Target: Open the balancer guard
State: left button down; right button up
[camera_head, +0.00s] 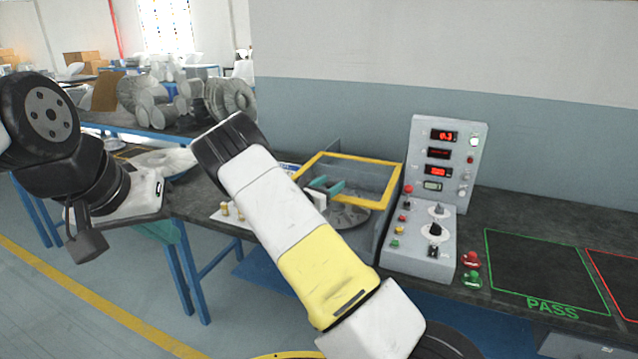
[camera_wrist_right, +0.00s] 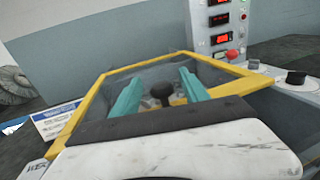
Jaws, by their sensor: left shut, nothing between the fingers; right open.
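The balancer guard is a yellow-framed clear cover (camera_head: 362,158) on top of the grey balancer box; it looks lowered. Its yellow frame (camera_wrist_right: 88,104) surrounds my fingers in the right wrist view. My right gripper (camera_head: 328,187) is open, its teal fingers over the guard area. In the wrist view, a black knob (camera_wrist_right: 161,92) shows between the fingers of that gripper (camera_wrist_right: 160,84), apparently untouched. I cannot tell whether the knob belongs to the guard. A grey disc (camera_head: 348,216) shows in the box. My left gripper (camera_head: 86,244) is shut and empty, far left of the guard.
A control box (camera_head: 420,235) with red displays, knobs and buttons stands right of the guard. Red and green buttons (camera_head: 472,270) and a green PASS outline (camera_head: 545,270) lie further right. Grey blower housings (camera_head: 165,95) stand on the back-left bench. A small sign (camera_wrist_right: 55,120) is beside the guard.

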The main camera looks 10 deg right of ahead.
jog(key=shift+w+d, duration=0.15)
jog(key=shift+d, duration=0.05)
jog(key=shift+c, duration=0.2)
grip_shut()
dwell(1.2)
